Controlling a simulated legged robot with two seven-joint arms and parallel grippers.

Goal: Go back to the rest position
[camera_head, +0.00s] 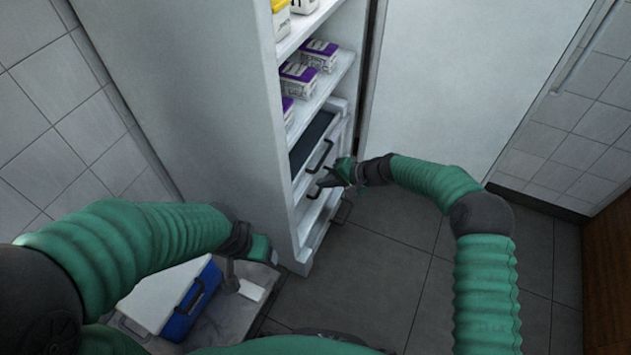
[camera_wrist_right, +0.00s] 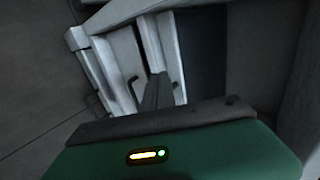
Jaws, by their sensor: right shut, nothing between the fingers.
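My right gripper (camera_head: 328,179) is shut and empty in the head view, just in front of the drawers in the lower part of a white cabinet. In the right wrist view its dark fingers (camera_wrist_right: 158,92) point at the white drawer fronts (camera_wrist_right: 120,70). Whether it touches a drawer handle cannot be told. My left gripper (camera_head: 230,278) hangs low at the left, above a grey surface, beside a blue and white box (camera_head: 170,295). A small white piece shows by its fingers; whether the fingers are open or shut cannot be made out.
The white cabinet (camera_head: 195,100) stands open, with purple and white boxes (camera_head: 298,78) on its shelves and a dark-topped drawer (camera_head: 312,140) below them. A white door or panel (camera_head: 455,85) stands to the right. Dark tiled floor (camera_head: 385,275) is clear between my arms.

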